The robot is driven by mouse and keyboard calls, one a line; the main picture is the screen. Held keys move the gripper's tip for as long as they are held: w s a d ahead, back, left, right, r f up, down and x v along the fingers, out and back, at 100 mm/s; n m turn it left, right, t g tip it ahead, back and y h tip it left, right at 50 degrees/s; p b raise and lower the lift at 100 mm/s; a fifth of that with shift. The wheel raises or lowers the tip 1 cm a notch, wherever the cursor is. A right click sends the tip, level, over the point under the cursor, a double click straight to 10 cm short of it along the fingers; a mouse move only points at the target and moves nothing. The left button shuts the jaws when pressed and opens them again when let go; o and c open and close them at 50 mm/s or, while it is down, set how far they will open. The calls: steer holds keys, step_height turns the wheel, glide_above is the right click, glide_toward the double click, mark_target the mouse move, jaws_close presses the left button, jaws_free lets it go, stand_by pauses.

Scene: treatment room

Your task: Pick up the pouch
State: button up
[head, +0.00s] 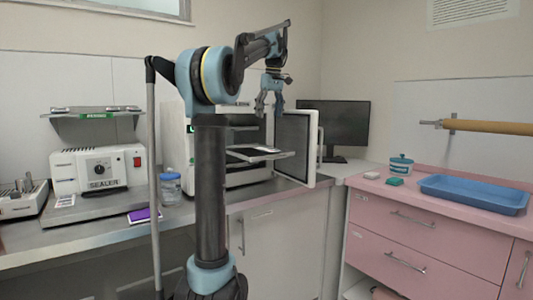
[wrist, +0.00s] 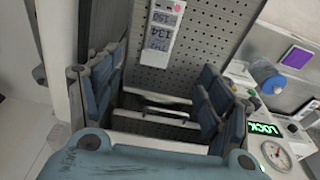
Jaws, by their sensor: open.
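My gripper (head: 269,108) hangs open and empty above and in front of the open steriliser (head: 190,135), over its pulled-out tray (head: 283,154). In the wrist view, its fingers stand wide apart over the perforated tray (wrist: 205,40). A flat white packet with printed digits (wrist: 163,28), likely the pouch, lies on this tray ahead of the fingers, apart from them. In the head view, the packet (head: 262,149) shows as a small pale patch on the tray.
The steriliser door (head: 296,145) stands open right of the tray. A purple flat item (head: 143,215) and a blue-lidded jar (head: 171,187) are on the left counter, near the sealer (head: 92,171). A blue tray (head: 474,194) sits on the pink cabinet.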

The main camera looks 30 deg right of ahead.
glide_above(267, 147)
step_height(267, 147, down, 9)
steer(key=shift+w+d+r, duration=0.1)
steer(key=shift+r, duration=0.05)
steer(key=shift+w+f, duration=0.2)
steer(key=shift+f, duration=2.6)
steer(key=c, duration=1)
